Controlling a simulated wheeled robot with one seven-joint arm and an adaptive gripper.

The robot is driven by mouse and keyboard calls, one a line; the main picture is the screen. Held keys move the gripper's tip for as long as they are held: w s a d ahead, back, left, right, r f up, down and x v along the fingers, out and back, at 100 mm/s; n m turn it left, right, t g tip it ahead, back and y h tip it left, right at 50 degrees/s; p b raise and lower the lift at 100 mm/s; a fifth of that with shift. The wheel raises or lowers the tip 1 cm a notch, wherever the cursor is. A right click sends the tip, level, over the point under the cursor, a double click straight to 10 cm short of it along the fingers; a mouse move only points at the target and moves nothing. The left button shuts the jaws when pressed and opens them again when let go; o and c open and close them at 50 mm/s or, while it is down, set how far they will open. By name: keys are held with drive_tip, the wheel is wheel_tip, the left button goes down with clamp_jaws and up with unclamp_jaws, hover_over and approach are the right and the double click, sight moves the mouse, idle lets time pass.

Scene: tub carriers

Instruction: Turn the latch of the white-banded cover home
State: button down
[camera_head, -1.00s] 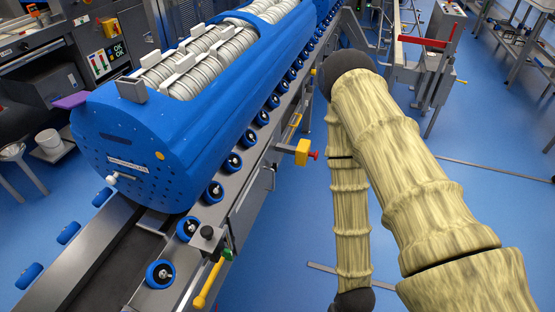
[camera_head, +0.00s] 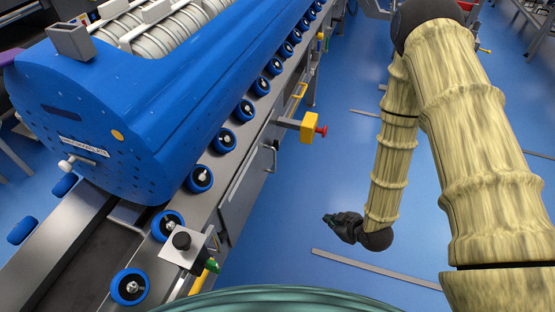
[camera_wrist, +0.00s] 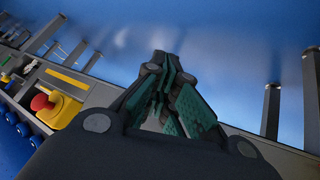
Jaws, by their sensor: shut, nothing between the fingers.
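A large blue rounded carrier (camera_head: 150,110) sits on the roller conveyor at upper left in the head view. Its end face has a white label, a yellow-orange round spot and a pale knob (camera_head: 67,165) sticking out at lower left. I cannot pick out a white-banded cover or its latch for certain. My gripper (camera_head: 335,218) hangs over the blue floor, right of the conveyor and well apart from the carrier. In the wrist view the dark fingers with green pads (camera_wrist: 165,62) are shut and hold nothing.
The conveyor has blue rollers (camera_head: 200,179) along its side. A yellow box with a red button (camera_head: 309,127) juts out beside it, also seen in the wrist view (camera_wrist: 58,108). A grey block with a black knob (camera_head: 183,243) stands nearer. Floor around my gripper is clear.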

drive_tip(key=w+a+r+n+t+y+b, duration=0.1)
drive_tip(key=w+a+n+t+y+b, duration=0.15)
drive_tip(key=w+n+b, duration=0.35)
drive_tip(key=w+a+r+n+t+y+b, duration=0.1)
drive_tip(key=w+a+n+y, duration=0.2)
drive_tip(key=w, duration=0.4)
drive_tip(key=n+g+y+b, duration=0.1)
drive_tip(key=n+y+b, duration=0.55)
drive_tip(key=n, duration=0.35)
approach(277, 149)
drive_tip(key=s+r, duration=0.4)
drive_tip(key=shift+h, duration=0.4)
drive_tip(key=b+x, duration=0.1)
drive_tip(key=x, duration=0.9)
drive_tip(key=shift+w+r, duration=0.1)
drive_tip(key=shift+r, duration=0.1)
